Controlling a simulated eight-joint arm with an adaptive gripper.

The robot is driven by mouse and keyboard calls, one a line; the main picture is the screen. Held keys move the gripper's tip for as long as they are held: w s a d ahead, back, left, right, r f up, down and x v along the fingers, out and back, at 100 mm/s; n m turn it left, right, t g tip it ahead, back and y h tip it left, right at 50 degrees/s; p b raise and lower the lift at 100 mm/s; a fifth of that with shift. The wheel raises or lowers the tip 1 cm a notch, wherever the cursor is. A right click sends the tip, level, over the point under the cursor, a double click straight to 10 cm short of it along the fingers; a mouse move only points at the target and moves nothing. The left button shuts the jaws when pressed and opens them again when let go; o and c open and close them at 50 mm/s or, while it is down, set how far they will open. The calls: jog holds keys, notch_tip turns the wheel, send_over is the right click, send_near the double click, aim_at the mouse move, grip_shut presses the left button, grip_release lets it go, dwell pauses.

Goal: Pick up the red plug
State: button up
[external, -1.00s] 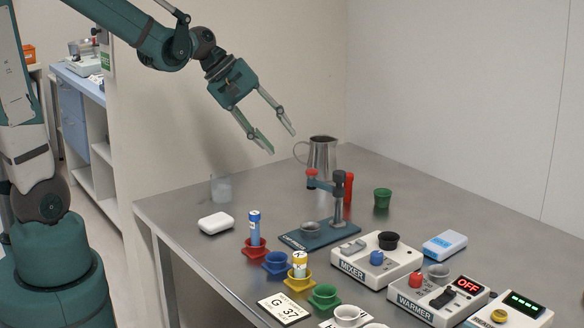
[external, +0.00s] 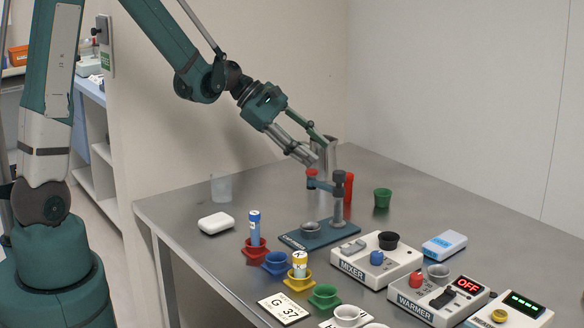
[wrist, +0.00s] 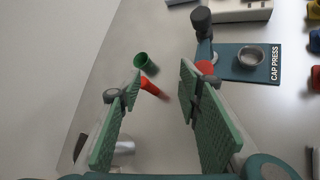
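The red plug (external: 349,186) appears as a narrow red upright cylinder on the metal table, just behind the blue cap press (external: 318,236) in the external view. In the wrist view the red plug (wrist: 150,87) shows between my finger pads, farther off and below. My gripper (external: 317,151) is open and empty, tilted downward above the back of the table, up and left of the plug. The wrist view shows its two green pads (wrist: 160,78) wide apart. Nothing touches the plug.
The press's grey post (external: 338,203) and red-knobbed arm (external: 311,174) stand close to the plug. A green cup (external: 382,198) is right of it; a metal jug (external: 331,160) stands behind. The mixer (external: 378,270) and warmer (external: 440,302) are at the front right.

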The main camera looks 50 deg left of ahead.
aim_at(349, 174)
jog(key=w+a+f+n+t+h, duration=0.1)
jog(key=w+a+f+n+h, duration=0.2)
jog(key=w+f+n, duration=0.2)
jog(key=shift+w+f+n, duration=0.3)
jog(key=shift+w+f, duration=0.6)
jog(key=shift+f, duration=0.4)
jog(key=shift+b, duration=0.3)
jog(key=shift+x, duration=1.25)
jog(key=shift+b+x, duration=0.95)
jog(key=shift+x, duration=1.65)
jog(key=shift+r, duration=0.15)
jog(key=shift+c, duration=0.8)
jog(key=c, duration=0.6)
